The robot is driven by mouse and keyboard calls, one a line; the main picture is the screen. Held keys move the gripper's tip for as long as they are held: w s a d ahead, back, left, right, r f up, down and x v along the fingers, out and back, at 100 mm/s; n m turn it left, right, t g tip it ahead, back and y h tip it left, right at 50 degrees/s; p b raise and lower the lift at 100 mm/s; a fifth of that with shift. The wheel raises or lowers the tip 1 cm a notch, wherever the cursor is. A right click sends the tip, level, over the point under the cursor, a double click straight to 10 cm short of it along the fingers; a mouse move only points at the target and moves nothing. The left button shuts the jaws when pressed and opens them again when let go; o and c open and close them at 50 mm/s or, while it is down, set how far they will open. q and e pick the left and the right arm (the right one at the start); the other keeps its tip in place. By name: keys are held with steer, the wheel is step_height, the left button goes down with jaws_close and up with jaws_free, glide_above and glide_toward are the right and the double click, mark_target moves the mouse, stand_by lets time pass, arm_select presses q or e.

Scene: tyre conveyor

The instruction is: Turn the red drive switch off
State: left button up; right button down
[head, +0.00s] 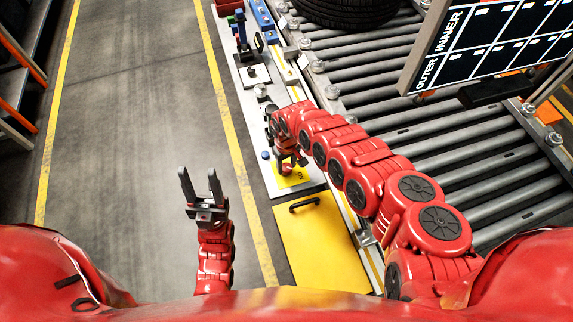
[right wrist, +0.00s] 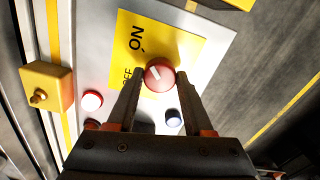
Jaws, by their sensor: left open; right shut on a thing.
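The red drive switch (right wrist: 159,76) is a round red knob with a white pointer mark, on a yellow label (right wrist: 150,42) reading ON and OFF. My right gripper (right wrist: 160,74) has its two dark fingers on either side of the knob and is shut on it. In the head view my right gripper (head: 287,160) is over the panel beside the yellow label (head: 296,178); the arm and gripper largely hide the knob there. My left gripper (head: 200,184) is open and empty above the floor, left of the panel.
The pale panel (right wrist: 105,65) also carries a red button (right wrist: 92,100) and a dark blue-white button (right wrist: 173,118). A yellow box (right wrist: 47,88) stands beside it. The roller conveyor (head: 400,75) with a tyre (head: 350,8) lies to the right. Open floor (head: 135,120) is on the left.

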steer(key=n+b, duration=0.3)
steer(key=n, duration=0.1)
steer(key=shift+w+f, duration=0.1)
steer(key=shift+f, duration=0.05)
steer(key=n+b, duration=0.2)
steer(key=n, duration=0.1)
steer(key=shift+n, duration=0.3)
steer(key=n+b, duration=0.2)
steer(key=n, duration=0.3)
steer(key=shift+n+b, duration=0.85)
steer(key=shift+n, duration=1.65)
steer(key=shift+c, duration=1.5)
jaws_free()
